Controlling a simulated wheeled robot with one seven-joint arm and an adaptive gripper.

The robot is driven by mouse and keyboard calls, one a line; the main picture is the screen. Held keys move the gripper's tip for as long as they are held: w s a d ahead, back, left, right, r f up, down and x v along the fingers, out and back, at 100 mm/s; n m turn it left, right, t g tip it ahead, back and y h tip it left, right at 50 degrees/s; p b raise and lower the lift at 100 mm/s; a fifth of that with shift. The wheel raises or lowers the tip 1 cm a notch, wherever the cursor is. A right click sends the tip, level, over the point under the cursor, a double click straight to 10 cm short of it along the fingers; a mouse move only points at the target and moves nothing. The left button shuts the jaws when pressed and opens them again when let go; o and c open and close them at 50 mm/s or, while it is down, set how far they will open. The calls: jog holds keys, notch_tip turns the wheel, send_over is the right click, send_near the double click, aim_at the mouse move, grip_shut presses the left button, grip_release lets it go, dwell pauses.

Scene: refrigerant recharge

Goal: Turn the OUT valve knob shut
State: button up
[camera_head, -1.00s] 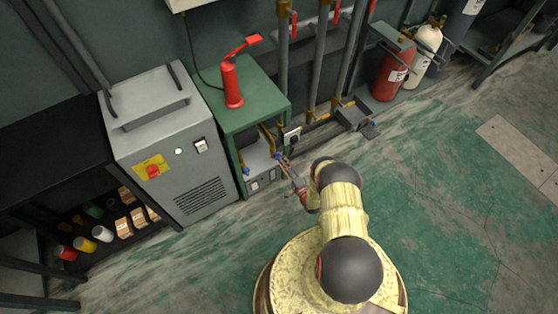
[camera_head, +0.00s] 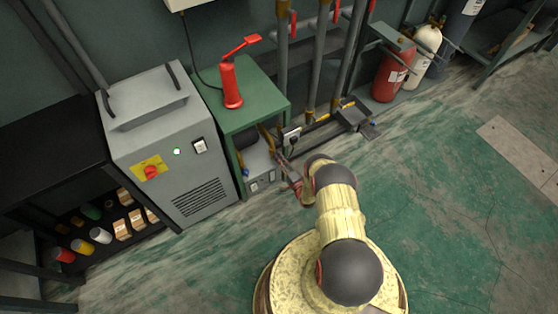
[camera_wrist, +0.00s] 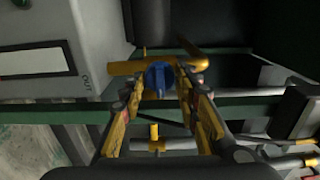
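The blue OUT valve knob (camera_wrist: 160,78) sits on a yellow valve body (camera_wrist: 125,68) in the middle of the wrist view. The printed OUT label (camera_wrist: 87,84) shows on the grey unit just left of it. My gripper (camera_wrist: 161,73) has one finger on each side of the knob, the tips level with it. The fingers are very close to the knob's sides; I cannot tell whether they touch. In the head view my gripper (camera_head: 280,167) is low beside the small grey unit (camera_head: 259,166) at the green stand, and the knob there is hidden.
The green stand (camera_head: 255,102) carries a red hand pump (camera_head: 231,88). Another blue knob (camera_head: 245,172) is at the unit's left. A grey cabinet (camera_head: 160,125) is left, pipes (camera_head: 318,65) and a black-and-white device (camera_head: 291,136) behind. Open green floor (camera_head: 440,200) lies right.

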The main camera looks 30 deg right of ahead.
jog(key=c, duration=0.6)
jog(key=shift+c, duration=0.3)
jog(key=shift+n, duration=4.5)
jog(key=o, duration=1.2)
